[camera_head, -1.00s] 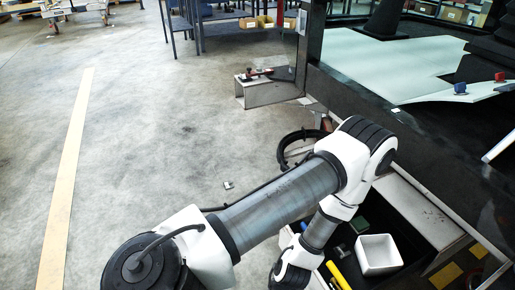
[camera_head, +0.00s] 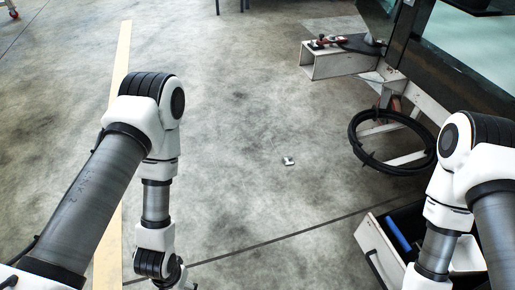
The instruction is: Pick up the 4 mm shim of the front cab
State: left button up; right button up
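A small pale metal piece (camera_head: 288,161) lies on the bare floor near the middle of the view. It is too small to tell whether it is the 4 mm shim. Part of the dark cab (camera_head: 402,45) on its trolley stands at the upper right.
A black coiled hose (camera_head: 357,142) hangs at the trolley's end, below a white beam (camera_head: 340,65) bearing a small red-and-dark tool (camera_head: 325,41). An open drawer (camera_head: 377,254) with a blue item (camera_head: 397,233) is at the lower right.

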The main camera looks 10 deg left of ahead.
aim_at(288, 159)
jog(key=j, duration=0.25)
jog(key=z, duration=0.6)
jog(key=i+j+z, duration=0.15)
jog(key=j+z, duration=0.25)
jog(key=i+j+z, duration=0.1)
jog(key=j+z, duration=0.3)
jog(key=i+j+z, duration=0.1)
jog(key=j+z, duration=0.55)
jog(key=z, duration=0.15)
jog(key=j, duration=0.45)
jog(key=k+j+z, duration=0.1)
jog(key=j, duration=0.35)
jog(key=k+j, duration=0.1)
jog(key=j, duration=0.4)
jog(key=k+j+z, duration=0.15)
jog(key=j, duration=0.75)
jog(key=k+j+z, duration=0.1)
jog(key=j, duration=0.35)
